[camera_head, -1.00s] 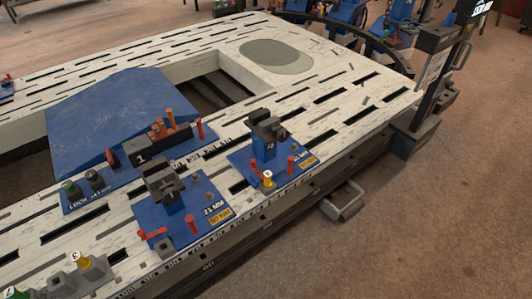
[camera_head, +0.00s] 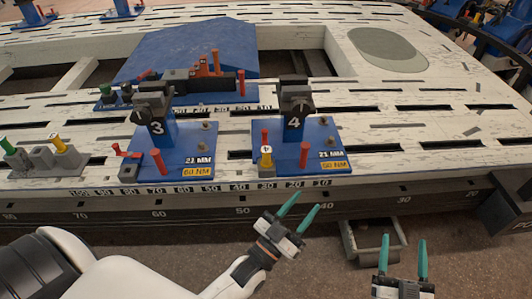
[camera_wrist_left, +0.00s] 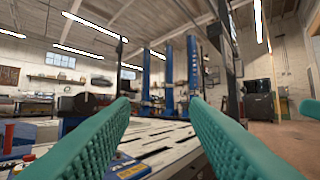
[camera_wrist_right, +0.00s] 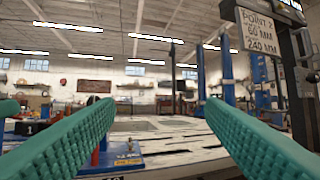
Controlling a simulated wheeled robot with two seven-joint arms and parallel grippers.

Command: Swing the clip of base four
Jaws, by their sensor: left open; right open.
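Base four (camera_head: 330,165) is a blue plate on the bench's front edge, with a post marked 4 (camera_head: 294,122) topped by a dark clamp head (camera_head: 294,88). A red upright pin (camera_head: 304,155), another red piece (camera_head: 264,137) and a yellow knob (camera_head: 266,158) stand on the plate. I cannot tell which part is the clip. My left gripper (camera_head: 308,200) is open and empty, in front of and below base four. My right gripper (camera_head: 402,243) is open and empty, lower and to the right. A blue plate also shows in the right wrist view (camera_wrist_right: 125,147), between green fingers.
Base three (camera_head: 190,160) stands just left of base four, with its own red pins. Behind are a blue ramp (camera_head: 190,50) and a row of orange pieces (camera_head: 210,65). A metal handle or step (camera_head: 375,240) sticks out below the bench edge. The bench right of base four is mostly clear.

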